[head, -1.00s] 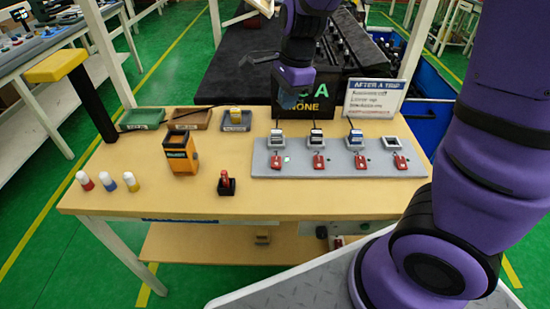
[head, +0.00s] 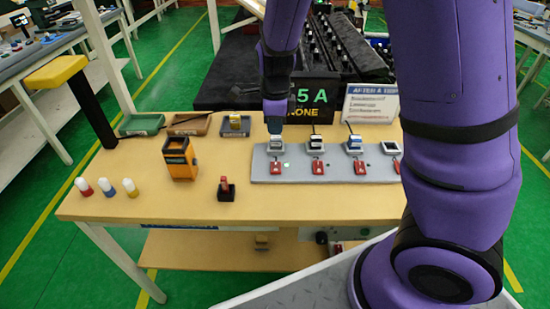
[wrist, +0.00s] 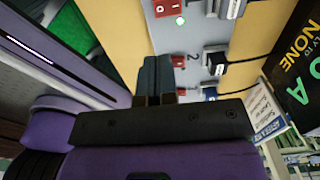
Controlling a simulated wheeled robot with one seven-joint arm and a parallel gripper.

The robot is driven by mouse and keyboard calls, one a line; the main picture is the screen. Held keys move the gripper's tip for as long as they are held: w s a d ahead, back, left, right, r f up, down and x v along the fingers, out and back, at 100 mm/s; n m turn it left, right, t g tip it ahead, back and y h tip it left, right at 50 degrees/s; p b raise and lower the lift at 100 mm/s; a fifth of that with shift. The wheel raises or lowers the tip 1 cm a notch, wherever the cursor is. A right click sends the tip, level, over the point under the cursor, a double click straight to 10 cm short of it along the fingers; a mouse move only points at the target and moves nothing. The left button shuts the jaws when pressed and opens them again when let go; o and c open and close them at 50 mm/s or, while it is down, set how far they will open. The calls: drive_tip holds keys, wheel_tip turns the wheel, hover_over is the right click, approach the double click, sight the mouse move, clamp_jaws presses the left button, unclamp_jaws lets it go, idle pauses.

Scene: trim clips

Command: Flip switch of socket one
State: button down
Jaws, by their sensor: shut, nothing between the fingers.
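A grey panel (head: 338,177) on the table carries a row of sockets, each with a red switch in front. Socket one (head: 275,144), the leftmost, has a plug in it. Its red switch (head: 276,167) has a small lit green lamp beside it. This switch (wrist: 168,8) also shows at the top edge of the wrist view, partly cut off. My gripper (head: 274,121) is shut and empty, fingers pointing down just above and behind socket one's plug, which it partly hides. In the wrist view its fingertips (wrist: 157,62) overlap the panel edge near the second red switch (wrist: 179,61).
A black sign (head: 315,97) and a white notice (head: 371,102) stand behind. An orange box (head: 179,158) and a red-handled switch (head: 226,188) are left of the panel.

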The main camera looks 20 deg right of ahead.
sight(275, 166)
wheel_tip(275, 166, down, 14)
idle(0.6)
drive_tip(key=shift+f, duration=0.15)
idle(0.3)
drive_tip(key=shift+w, duration=0.1)
drive_tip(key=shift+w+d+r, duration=0.25)
drive_tip(key=shift+w+r, duration=0.05)
drive_tip(key=shift+w, duration=0.25)
